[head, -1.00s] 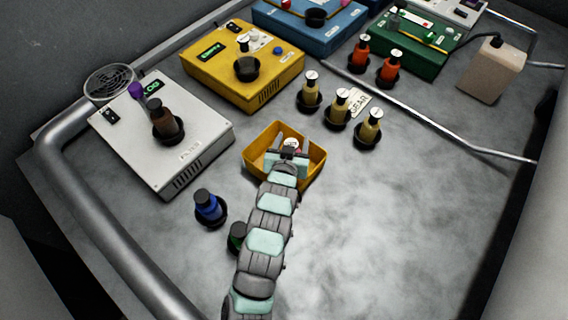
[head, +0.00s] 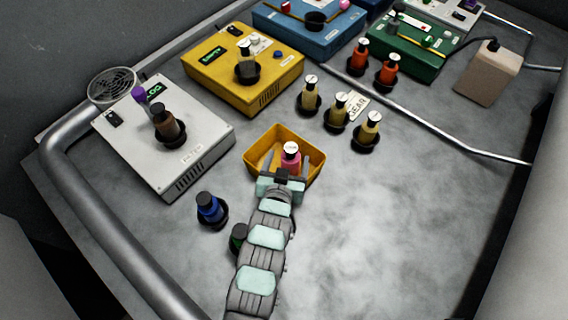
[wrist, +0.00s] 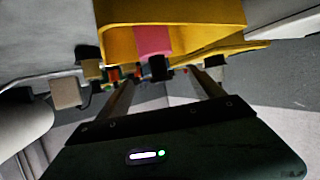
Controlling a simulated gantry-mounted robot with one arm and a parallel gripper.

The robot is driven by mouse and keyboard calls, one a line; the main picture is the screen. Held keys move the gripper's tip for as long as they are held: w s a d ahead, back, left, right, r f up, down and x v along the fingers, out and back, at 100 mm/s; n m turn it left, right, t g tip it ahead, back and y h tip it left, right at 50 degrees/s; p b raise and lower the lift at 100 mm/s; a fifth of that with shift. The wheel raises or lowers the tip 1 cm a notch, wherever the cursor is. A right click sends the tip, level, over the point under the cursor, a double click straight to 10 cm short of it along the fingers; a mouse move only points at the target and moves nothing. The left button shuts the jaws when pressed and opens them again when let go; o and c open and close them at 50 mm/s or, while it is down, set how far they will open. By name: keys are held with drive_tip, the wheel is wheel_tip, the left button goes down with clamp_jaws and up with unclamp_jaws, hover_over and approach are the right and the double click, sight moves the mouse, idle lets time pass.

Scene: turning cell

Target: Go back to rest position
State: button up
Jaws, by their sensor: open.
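My gripper (head: 284,168) is at the near side of the yellow bin (head: 315,160), its two fingers spread apart. A pink bottle with a dark and white cap (head: 290,157) stands in the bin, just beyond and between the fingers in the head view. In the wrist view, the open fingers (wrist: 165,88) point toward the pink bottle (wrist: 154,40) and the yellow bin (wrist: 205,14), with a gap on both sides of the bottle's dark cap. My arm hides part of the table and most of a green bottle.
A blue bottle (head: 209,207) and a green bottle (head: 238,238) stand left of my arm. A white box (head: 200,140) and a yellow box (head: 270,88) are behind. Several yellow bottles (head: 340,107) stand beyond the bin. The table's right side is clear.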

drive_tip(key=shift+v, duration=1.45)
